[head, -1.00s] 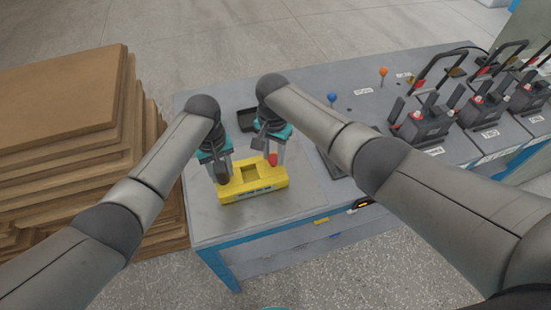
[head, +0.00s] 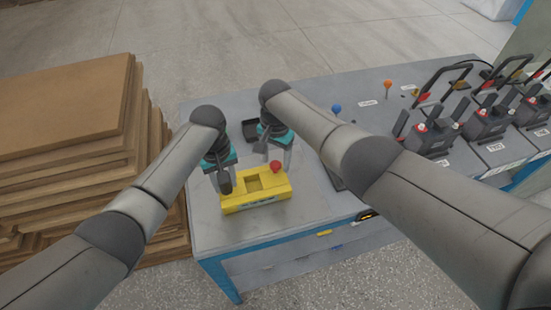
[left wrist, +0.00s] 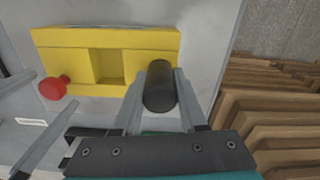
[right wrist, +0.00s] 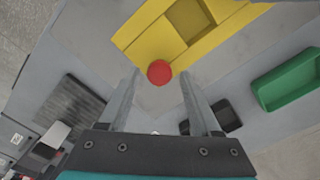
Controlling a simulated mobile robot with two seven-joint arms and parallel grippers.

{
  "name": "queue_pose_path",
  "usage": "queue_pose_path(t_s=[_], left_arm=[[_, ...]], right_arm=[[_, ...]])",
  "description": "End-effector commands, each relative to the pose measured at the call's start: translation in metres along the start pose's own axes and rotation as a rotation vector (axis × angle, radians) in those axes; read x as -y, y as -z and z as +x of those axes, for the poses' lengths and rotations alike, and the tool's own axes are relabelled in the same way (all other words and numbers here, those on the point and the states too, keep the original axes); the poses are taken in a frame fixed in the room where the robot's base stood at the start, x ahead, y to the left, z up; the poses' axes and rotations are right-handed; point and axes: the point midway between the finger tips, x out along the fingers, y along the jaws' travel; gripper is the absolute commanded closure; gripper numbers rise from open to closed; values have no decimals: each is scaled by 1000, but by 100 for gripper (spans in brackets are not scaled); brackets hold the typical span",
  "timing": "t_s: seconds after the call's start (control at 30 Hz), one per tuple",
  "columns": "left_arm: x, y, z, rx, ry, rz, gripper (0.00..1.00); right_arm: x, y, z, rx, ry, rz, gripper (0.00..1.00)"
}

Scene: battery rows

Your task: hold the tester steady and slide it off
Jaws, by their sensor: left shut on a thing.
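The yellow tester (head: 240,203) lies flat near the table's front left corner. It has a square recess, a black round grip on its left and a red knob (head: 275,167) on its right. My left gripper (head: 224,178) is shut on the black grip (left wrist: 160,88), which sits between its fingers in the left wrist view. My right gripper (head: 278,158) is open above and behind the red knob. In the right wrist view the knob (right wrist: 159,72) shows just past the spread fingertips, with gaps on both sides.
A stack of brown boards (head: 70,110) stands left of the table (head: 205,230). A black tray (head: 250,130) lies behind the tester. A green bin (right wrist: 287,79) shows in the right wrist view. Battery units (head: 432,135) and blue and orange balls are to the right.

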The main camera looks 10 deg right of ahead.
Motion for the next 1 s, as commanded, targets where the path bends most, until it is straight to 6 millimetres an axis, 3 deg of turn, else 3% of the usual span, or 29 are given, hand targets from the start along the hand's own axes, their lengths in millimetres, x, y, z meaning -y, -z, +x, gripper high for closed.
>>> queue_pose_path(t_s=[0.47,0.77,1.0], left_arm=[[-1,0,0,0,-3,-1,100],[-1,0,0,0,-4,-1,100],[-1,0,0,0,-4,-1,100]], right_arm=[[1,-1,-9,3,1,-2,31],[0,0,-50,0,3,-2,31],[1,0,-95,0,3,-2,31]])
